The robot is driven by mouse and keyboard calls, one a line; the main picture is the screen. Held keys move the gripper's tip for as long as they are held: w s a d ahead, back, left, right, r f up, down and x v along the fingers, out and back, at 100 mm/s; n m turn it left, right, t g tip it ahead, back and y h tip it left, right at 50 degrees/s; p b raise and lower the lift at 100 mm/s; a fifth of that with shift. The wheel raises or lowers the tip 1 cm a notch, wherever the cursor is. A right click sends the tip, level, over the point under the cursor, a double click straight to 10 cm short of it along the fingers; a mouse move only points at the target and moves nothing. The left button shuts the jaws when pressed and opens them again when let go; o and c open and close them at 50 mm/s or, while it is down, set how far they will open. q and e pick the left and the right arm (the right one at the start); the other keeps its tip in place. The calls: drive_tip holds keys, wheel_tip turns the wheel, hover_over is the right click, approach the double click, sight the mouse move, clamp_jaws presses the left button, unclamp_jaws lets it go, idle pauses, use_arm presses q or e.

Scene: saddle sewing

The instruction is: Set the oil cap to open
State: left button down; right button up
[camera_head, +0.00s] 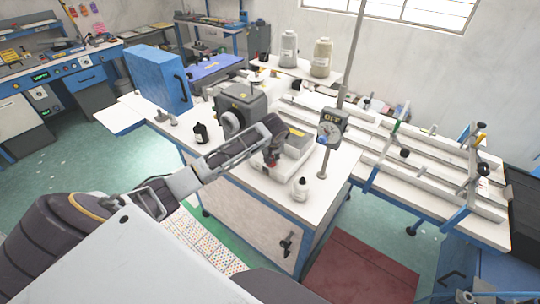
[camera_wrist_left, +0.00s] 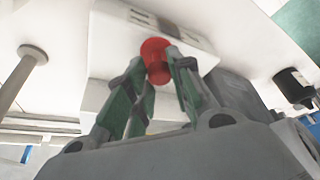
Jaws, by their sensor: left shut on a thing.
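A red rounded cap (camera_wrist_left: 155,58), which I take to be the oil cap, sits at the white base of the sewing machine (camera_head: 240,104). In the head view only a small red part of the cap (camera_head: 272,161) shows below my fingers. My left gripper (camera_head: 271,152) reaches in from the left over the white bench. In the left wrist view my left gripper (camera_wrist_left: 158,66) has its green-lined fingers on both sides of the red cap, shut on it. The cap's lower part is partly hidden by the fingers. My right gripper does not show.
A black bottle (camera_head: 201,134) stands left of my forearm, and a white bottle (camera_head: 300,188) stands near the bench's front right corner. A grey post carries an OFF dial box (camera_head: 332,126) to the right. A blue box (camera_head: 158,78) stands behind left.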

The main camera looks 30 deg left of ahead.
use_arm(q)
drive_tip(key=shift+w+d+n+g+y, duration=0.1)
drive_tip(key=shift+d+n+g+y, duration=0.25)
drive_tip(key=shift+n, duration=0.9)
drive_tip(key=shift+w+d+n+g+y, duration=0.1)
drive_tip(key=shift+d+n+g+y, duration=0.25)
drive_tip(key=shift+n, duration=0.9)
drive_tip(key=c, duration=1.3)
unclamp_jaws()
drive_tip(key=shift+d+r, duration=0.1)
drive_tip(key=shift+r, duration=0.05)
drive_tip(key=v, duration=1.1)
drive_tip(key=shift+w+d+r, duration=0.2)
drive_tip(key=shift+w+d, duration=0.05)
drive_tip(key=shift+w, duration=0.15)
